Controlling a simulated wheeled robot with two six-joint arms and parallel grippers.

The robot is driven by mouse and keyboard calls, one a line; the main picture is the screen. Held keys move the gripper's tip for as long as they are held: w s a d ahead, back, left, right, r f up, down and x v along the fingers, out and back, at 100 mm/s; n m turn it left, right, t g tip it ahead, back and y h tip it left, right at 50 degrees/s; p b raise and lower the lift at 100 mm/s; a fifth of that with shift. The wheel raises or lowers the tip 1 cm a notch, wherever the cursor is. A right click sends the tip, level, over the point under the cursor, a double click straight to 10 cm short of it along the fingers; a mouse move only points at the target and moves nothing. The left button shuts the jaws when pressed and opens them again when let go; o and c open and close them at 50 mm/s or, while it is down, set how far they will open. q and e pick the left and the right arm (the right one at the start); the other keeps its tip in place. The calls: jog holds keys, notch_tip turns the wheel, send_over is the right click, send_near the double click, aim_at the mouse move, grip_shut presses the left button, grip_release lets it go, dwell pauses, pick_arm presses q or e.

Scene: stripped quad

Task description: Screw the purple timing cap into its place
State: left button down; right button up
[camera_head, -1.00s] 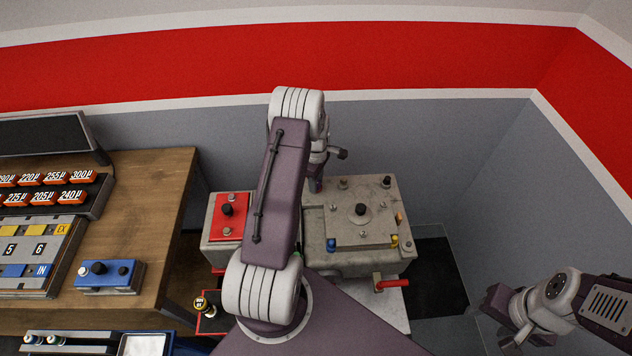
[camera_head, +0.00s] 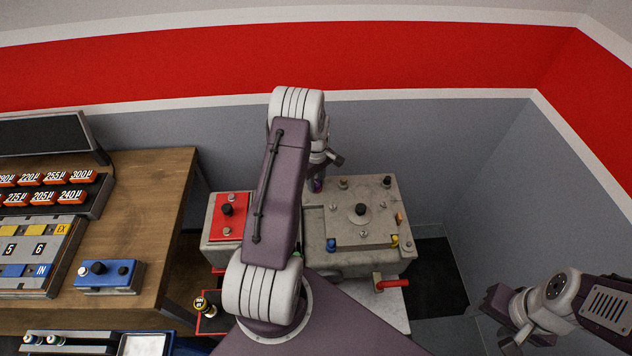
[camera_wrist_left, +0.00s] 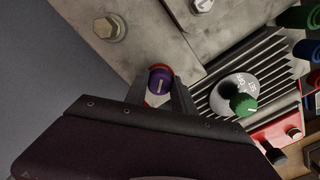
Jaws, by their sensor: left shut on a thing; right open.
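The purple timing cap (camera_wrist_left: 159,80) has a pale line across its top and a red ring around its edge. My left gripper (camera_wrist_left: 159,92) is shut on it, with one finger on each side. In the head view a bit of the purple cap (camera_head: 318,185) shows under my left gripper (camera_head: 317,178), at the block's back left corner. The cap's seat is hidden beneath it, so I cannot tell how deep it sits. My right gripper (camera_head: 508,338) is at the lower right, away from the block; it is open, though its fingers show poorly.
The grey metal block (camera_head: 345,220) carries bolts and small blue and yellow caps. A red-topped box (camera_head: 228,217) and wooden table (camera_head: 150,200) stand left.

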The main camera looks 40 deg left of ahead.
pick_arm(q)
jog(key=c, duration=1.2)
grip_release()
jog(key=n, duration=1.3)
jog(key=shift+n, duration=0.4)
grip_shut()
jog(key=shift+m, duration=1.1)
